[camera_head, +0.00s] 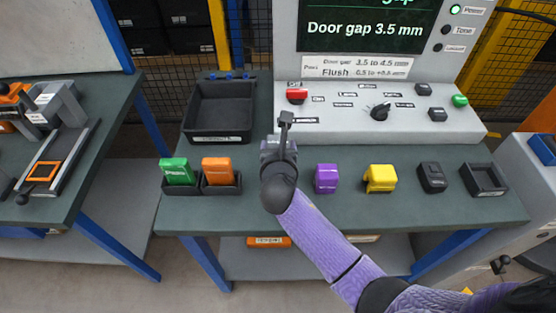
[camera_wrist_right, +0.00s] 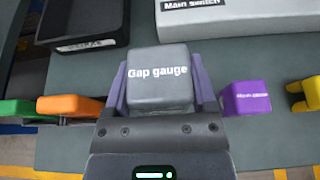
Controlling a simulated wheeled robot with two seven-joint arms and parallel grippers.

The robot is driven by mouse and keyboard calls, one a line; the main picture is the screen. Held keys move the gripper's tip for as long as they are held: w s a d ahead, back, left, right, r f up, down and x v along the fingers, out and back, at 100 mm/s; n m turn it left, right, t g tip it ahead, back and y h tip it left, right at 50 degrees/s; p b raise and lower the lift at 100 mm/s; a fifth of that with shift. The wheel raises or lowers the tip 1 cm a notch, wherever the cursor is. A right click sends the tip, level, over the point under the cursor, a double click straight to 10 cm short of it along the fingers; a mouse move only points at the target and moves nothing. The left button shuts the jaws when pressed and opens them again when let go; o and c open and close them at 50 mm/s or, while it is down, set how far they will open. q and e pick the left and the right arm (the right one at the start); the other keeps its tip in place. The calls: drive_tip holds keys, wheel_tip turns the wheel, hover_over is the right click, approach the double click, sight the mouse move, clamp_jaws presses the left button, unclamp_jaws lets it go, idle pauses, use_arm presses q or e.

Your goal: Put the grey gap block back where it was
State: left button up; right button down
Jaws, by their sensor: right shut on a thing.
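The grey gap block (camera_wrist_right: 160,78), labelled "Gap gauge", sits between the fingers of my right gripper (camera_wrist_right: 160,95) in the right wrist view. In the head view my right gripper (camera_head: 280,150) is over the green table top (camera_head: 300,210), between the orange block and the purple block. The gripper mostly hides the grey block there. I cannot tell whether the block touches the table. My left gripper is not in view.
A green block (camera_head: 177,171) and an orange block (camera_head: 217,171) stand in black holders at left. A purple block (camera_head: 326,179), a yellow block (camera_head: 380,178), a black block (camera_head: 432,177) and an empty-looking black tray (camera_head: 484,179) line the right. A large black bin (camera_head: 220,108) and control panel (camera_head: 430,127) stand behind.

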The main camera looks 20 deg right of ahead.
drive_tip(key=f+b, duration=0.2)
drive_tip(key=f, duration=0.2)
drive_tip(key=f+b, duration=0.3)
drive_tip(key=f, duration=0.2)
drive_tip(key=shift+s+a+f, duration=0.1)
drive_tip(key=shift+s+f, duration=0.1)
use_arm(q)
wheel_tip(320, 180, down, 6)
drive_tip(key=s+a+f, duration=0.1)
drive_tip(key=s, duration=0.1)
use_arm(e)
drive_tip(key=shift+f+b, duration=0.3)
drive_tip(key=shift+b, duration=0.05)
drive_tip(key=shift+r, duration=0.25)
drive_tip(key=shift+f, duration=0.15)
unclamp_jaws()
drive_tip(key=shift+r, duration=0.2)
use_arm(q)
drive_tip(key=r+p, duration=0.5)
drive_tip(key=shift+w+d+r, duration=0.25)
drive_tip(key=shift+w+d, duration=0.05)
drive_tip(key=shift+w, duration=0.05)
use_arm(e)
drive_tip(key=v, duration=1.2)
